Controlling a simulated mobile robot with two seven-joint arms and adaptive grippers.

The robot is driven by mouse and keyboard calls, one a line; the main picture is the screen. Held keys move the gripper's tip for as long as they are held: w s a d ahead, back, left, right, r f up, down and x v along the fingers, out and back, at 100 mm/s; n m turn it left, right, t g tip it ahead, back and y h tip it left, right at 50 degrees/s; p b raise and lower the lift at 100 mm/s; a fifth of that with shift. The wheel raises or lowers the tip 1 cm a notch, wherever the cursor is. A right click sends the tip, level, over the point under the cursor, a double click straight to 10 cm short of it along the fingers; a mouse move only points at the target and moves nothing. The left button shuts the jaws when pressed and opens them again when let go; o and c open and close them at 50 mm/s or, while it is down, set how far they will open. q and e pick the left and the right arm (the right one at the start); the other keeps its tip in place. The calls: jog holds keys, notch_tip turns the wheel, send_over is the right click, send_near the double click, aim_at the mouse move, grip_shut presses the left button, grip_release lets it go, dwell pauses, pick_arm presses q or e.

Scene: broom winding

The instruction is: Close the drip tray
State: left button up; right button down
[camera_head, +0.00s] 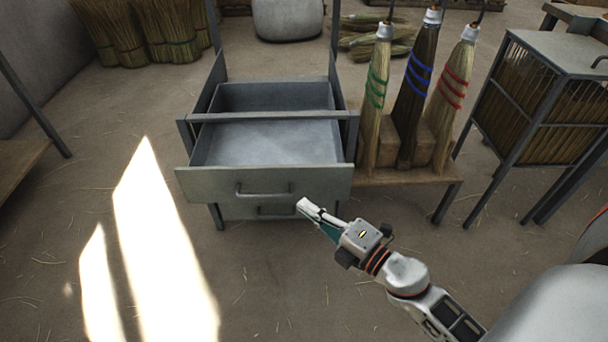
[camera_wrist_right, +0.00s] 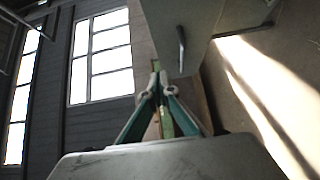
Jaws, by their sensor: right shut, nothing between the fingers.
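The grey metal drip tray (camera_head: 270,143) is pulled out of its frame toward me, in the middle of the head view. Its front panel (camera_head: 215,187) carries a bar handle (camera_head: 263,194). A second, lower front with its own handle (camera_head: 275,211) shows below it. My right gripper (camera_head: 304,207) is shut and empty, just in front of the panel's lower right part; whether it touches is unclear. In the right wrist view its fingertips (camera_wrist_right: 158,76) are together, beside a grey panel (camera_wrist_right: 205,25) with a bar handle (camera_wrist_right: 182,50). My left gripper is not in view.
A wooden bench (camera_head: 405,176) right of the tray holds brooms bound in green (camera_head: 374,90), blue (camera_head: 416,85) and red (camera_head: 452,90). A barred cage of bristles (camera_head: 535,95) stands farther right. The floor (camera_head: 255,280) in front is clear, with sunlit patches at left.

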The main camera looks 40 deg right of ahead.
send_near(273, 170)
jog(key=w+a, duration=0.3)
jog(key=shift+w+d+f, duration=0.2)
jog(key=shift+w+d, duration=0.4)
jog(key=shift+w, duration=0.2)
jog(key=shift+w+d, duration=0.2)
jog(key=shift+w, duration=0.05)
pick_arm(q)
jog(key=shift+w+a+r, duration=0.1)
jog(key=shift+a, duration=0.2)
pick_arm(e)
jog(key=shift+w+d+r, duration=0.1)
jog(key=shift+w+d, duration=0.05)
jog(key=shift+w, duration=0.15)
